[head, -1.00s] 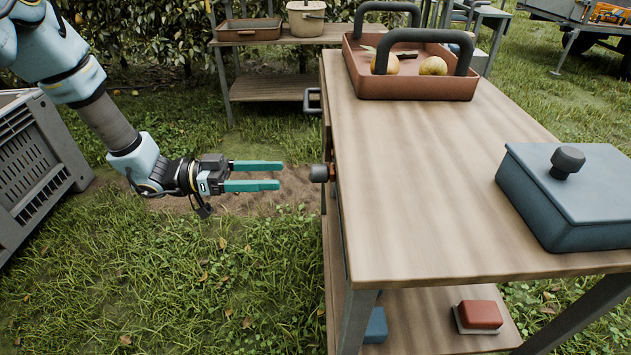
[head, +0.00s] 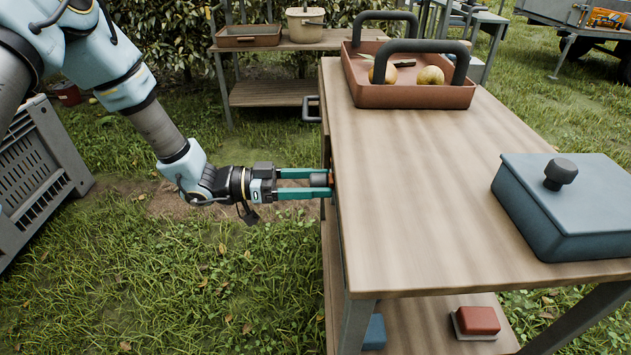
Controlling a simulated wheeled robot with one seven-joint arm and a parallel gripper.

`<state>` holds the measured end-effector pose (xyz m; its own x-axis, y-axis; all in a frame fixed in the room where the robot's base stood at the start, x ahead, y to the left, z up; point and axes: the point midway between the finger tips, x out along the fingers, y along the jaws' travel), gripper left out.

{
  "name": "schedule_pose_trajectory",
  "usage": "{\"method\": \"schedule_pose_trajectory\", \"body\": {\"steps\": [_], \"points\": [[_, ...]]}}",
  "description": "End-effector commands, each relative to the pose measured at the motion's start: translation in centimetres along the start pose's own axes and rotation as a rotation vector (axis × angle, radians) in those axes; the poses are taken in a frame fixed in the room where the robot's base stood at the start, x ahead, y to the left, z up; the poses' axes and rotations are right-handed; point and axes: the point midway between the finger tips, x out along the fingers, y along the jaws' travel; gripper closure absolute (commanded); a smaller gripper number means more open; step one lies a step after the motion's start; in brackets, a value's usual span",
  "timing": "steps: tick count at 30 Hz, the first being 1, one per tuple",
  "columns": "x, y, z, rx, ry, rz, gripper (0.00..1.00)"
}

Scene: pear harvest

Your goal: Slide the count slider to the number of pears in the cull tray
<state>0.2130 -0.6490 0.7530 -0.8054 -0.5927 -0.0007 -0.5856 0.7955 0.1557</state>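A dark grey knob (head: 320,179), which looks like the count slider's, sticks out from the left side of the wooden table. My gripper (head: 319,184) is level with it, its two teal fingers reaching to either side of the knob. The fingers are still apart, and I cannot tell whether they touch it. Any number scale is hidden from this angle. A reddish-brown tray (head: 415,97) with two dark handles stands at the table's far end. It shows two yellowish pears, a left pear (head: 383,72) and a right pear (head: 430,76); its near wall and handles hide part of the inside.
A blue lidded box (head: 570,215) stands on the table's (head: 420,190) near right. A red block (head: 478,320) and a blue block (head: 375,332) lie on the lower shelf. A grey crate (head: 40,170) stands at left. Another bench (head: 270,95) is behind; grass between is clear.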

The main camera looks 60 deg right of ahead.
Motion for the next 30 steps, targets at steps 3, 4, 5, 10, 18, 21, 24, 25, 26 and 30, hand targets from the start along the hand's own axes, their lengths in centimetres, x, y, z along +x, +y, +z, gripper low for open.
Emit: {"method": "schedule_pose_trajectory", "body": {"steps": [3, 4, 5, 10, 18, 21, 24, 25, 26, 30], "points": [[-0.02, 0.0, 0.0, 0.0, 0.0, 0.0, 0.41], [-0.03, 0.0, 0.0, 0.0, 0.0, 0.0, 0.45], [-0.03, 0.0, 0.0, 0.0, 0.0, 0.0, 0.48], [-0.04, 0.0, 0.0, 0.0, 0.0, 0.0, 0.67], [-0.05, 0.01, 0.0, 0.0, 0.0, 0.0, 0.97], [-0.05, 0.01, 0.0, 0.0, 0.0, 0.0, 1.0], [-0.05, 0.01, 0.0, 0.0, 0.0, 0.0, 1.0], [-0.06, 0.01, 0.0, 0.0, 0.0, 0.0, 1.0], [-0.06, 0.01, 0.0, 0.0, 0.0, 0.0, 1.0], [-0.06, 0.01, 0.0, 0.0, 0.0, 0.0, 1.0]]}}
